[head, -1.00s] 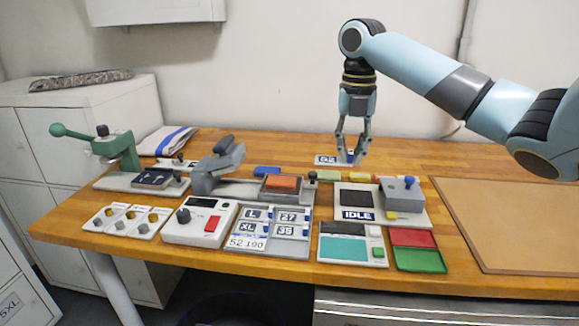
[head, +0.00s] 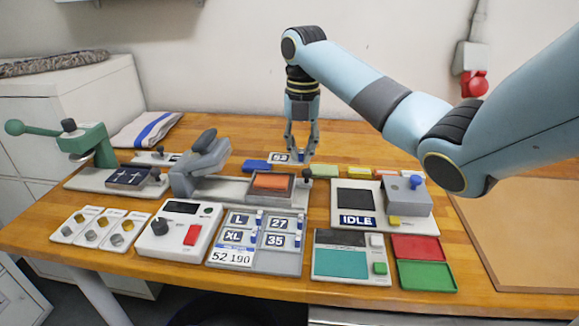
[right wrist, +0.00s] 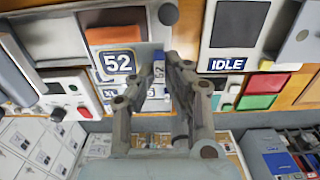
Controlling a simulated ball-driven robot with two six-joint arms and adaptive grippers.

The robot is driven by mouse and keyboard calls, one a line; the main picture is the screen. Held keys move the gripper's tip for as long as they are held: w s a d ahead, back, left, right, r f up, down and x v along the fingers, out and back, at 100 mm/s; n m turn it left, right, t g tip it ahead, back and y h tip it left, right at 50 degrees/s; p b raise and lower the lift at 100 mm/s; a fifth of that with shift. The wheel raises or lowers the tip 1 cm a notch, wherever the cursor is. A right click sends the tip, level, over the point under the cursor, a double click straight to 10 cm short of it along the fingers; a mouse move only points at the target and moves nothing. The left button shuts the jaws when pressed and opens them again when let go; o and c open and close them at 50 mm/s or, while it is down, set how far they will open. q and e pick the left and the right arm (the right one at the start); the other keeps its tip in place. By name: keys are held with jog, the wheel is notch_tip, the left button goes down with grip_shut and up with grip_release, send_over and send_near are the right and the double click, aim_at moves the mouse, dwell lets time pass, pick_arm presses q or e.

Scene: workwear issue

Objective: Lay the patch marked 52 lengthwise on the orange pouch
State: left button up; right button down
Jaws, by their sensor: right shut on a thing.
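The patch marked 52 (head: 281,157) is a small plate with white digits on dark blue; it also shows in the right wrist view (right wrist: 118,63). My right gripper (head: 300,155) is shut on its blue tab, at the patch's right end, and appears to hold it above the bench. The orange pouch (head: 270,182) lies in a grey frame on the press base, below the patch in the head view. My left gripper is not in view.
The grey press head (head: 202,160) stands raised left of the pouch. The device marked IDLE (head: 362,205) stands to the right. A rack of other plates (head: 281,262) is in front.

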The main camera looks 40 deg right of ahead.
aim_at(291, 161)
jog(key=shift+w+a+f, duration=0.65)
jog(key=shift+w+a, duration=0.1)
jog(key=shift+a+f, duration=0.1)
jog(key=shift+f, duration=0.2)
jog(key=shift+f+p, duration=0.35)
jog(key=shift+f, duration=1.45)
jog(key=shift+f, duration=0.1)
jog(key=c, duration=1.4)
grip_release()
jog(key=shift+o, duration=0.2)
